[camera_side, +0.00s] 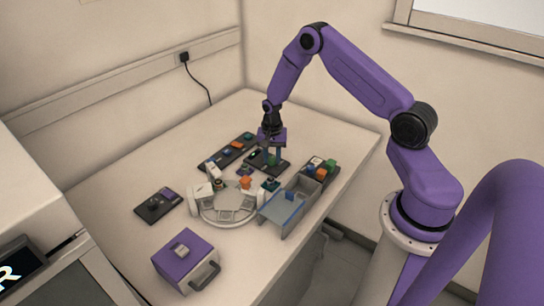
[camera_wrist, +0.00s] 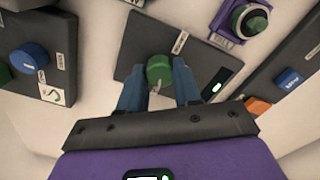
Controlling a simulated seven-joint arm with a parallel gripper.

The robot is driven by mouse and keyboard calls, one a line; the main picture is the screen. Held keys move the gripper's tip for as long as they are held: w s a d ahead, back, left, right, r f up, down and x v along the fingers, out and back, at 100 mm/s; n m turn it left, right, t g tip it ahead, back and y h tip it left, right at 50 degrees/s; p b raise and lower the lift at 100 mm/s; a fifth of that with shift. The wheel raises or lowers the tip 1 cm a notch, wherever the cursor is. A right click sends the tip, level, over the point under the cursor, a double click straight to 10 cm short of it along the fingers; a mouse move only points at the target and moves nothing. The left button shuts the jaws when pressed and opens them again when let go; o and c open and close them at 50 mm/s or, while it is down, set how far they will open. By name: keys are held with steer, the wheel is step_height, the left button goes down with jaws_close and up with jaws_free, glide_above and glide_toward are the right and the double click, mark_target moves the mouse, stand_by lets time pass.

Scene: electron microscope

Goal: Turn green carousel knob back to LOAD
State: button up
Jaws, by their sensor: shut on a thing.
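The green carousel knob (camera_wrist: 159,70) sits on a dark panel (camera_wrist: 140,42) in the wrist view. My gripper (camera_wrist: 158,85) is shut on it, with one bluish finger on each side. A pale pointer mark shows on the knob, towards its lower edge. In the side view my gripper (camera_side: 271,155) points down at the panel (camera_side: 267,165) near the back of the table, and the knob there is mostly hidden by the fingers.
Another dark panel (camera_side: 229,152) with coloured knobs lies to the left of my gripper. A dark rack (camera_side: 323,172) with coloured blocks and a grey bin (camera_side: 288,212) stand at right. A round white carousel (camera_side: 226,215) is in front. A purple case (camera_side: 184,258) stands nearer the camera.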

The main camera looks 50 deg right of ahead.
mark_target(272, 158)
steer(key=shift+n, duration=0.3)
steer(key=n, duration=0.9)
steer(key=shift+n, duration=2.3)
steer(key=o, duration=1.1)
steer(key=shift+c, duration=0.2)
step_height(272, 158, up, 18)
steer(key=shift+f, duration=0.25)
